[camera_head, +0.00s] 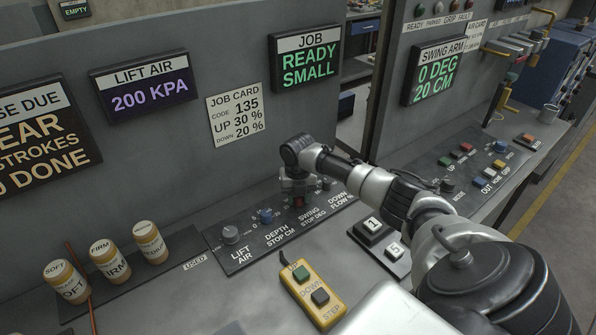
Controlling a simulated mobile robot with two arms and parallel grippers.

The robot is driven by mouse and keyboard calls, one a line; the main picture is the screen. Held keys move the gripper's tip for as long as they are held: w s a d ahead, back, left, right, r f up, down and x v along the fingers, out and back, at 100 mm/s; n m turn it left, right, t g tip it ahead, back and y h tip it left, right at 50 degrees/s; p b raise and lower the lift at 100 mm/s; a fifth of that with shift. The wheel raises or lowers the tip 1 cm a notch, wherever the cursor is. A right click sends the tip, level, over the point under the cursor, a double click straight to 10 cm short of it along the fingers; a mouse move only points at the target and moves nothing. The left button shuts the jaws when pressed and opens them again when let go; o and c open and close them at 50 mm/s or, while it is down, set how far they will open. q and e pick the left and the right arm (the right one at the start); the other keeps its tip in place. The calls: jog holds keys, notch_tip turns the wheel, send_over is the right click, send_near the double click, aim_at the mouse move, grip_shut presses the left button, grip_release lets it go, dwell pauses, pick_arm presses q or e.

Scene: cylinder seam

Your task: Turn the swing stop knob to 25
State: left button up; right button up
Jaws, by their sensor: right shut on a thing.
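The swing stop knob is on the dark sloped panel, above its label "SWING STOP DEG" (311,214). My right gripper (298,198) reaches down over that spot and is shut on the knob, which it mostly hides. A small dark red patch shows between the fingers. The knob's pointer and scale cannot be read. The swing arm display (437,72) reads 0 DEG, 20 CM. My left gripper is not in view.
The lift air knob (230,234) and blue depth stop knob (266,215) are left of my gripper; the down flow knob (327,183) is close on its right. A yellow pendant (313,293) lies in front. The job card (236,115) shows code 135.

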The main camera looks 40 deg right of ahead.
jog(key=shift+w+d+r+n, duration=0.1)
jog(key=shift+r+n, duration=0.1)
jog(key=shift+n, duration=0.4)
jog(key=o, duration=0.9)
jog(key=shift+f, duration=0.1)
notch_tip(320, 180, up, 9)
jog(key=shift+r+b, duration=0.2)
jog(key=shift+b, duration=0.8)
jog(key=shift+r, duration=0.75)
